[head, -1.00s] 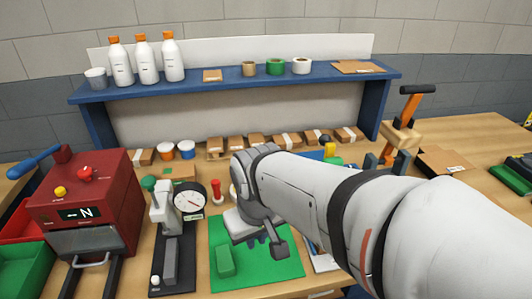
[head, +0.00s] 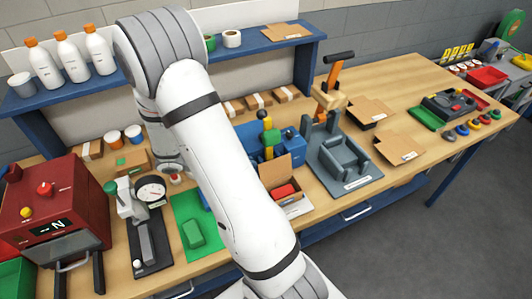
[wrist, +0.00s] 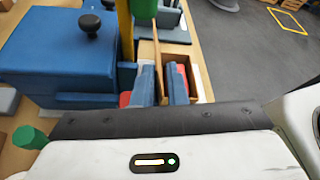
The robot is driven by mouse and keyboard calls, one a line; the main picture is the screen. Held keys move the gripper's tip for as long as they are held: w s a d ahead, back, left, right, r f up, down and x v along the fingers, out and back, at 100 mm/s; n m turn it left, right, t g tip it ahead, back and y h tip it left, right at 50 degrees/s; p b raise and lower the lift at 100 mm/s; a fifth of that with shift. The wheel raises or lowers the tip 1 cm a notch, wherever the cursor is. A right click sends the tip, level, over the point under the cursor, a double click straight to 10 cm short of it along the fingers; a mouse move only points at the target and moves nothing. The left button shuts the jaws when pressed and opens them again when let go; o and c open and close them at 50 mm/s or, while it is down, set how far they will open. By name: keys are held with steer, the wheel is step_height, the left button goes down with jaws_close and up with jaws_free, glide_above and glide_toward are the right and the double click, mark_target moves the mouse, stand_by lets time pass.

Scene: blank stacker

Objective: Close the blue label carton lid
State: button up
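An open carton (head: 291,204) stands on the workbench in front of the blue machine in the head view. Its brown lid flap (head: 275,173) stands up, and a red item (head: 285,191) lies inside. I cannot make out a blue label on it. The carton also shows in the wrist view (wrist: 148,52), beyond the fingers and partly hidden by them. In the head view my arm hides the gripper.
A blue machine (wrist: 60,50) with a black knob stands left of the fingers in the wrist view. A grey fixture (head: 343,160) stands right of the carton. Flat cardboard blanks (head: 398,146) lie further right. A green mat (head: 190,215) and a dial gauge (head: 150,188) are left.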

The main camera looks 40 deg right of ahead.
mark_target(269, 162)
steer(key=shift+w+d+n, duration=0.15)
steer(key=shift+n, duration=0.15)
steer(key=shift+d+f, duration=0.15)
steer(key=shift+d, duration=0.05)
steer(key=p+x, duration=0.2)
steer(key=x, duration=0.5)
steer(key=shift+d, duration=0.2)
jaws_close()
steer(key=shift+a, duration=0.1)
stand_by(0.8)
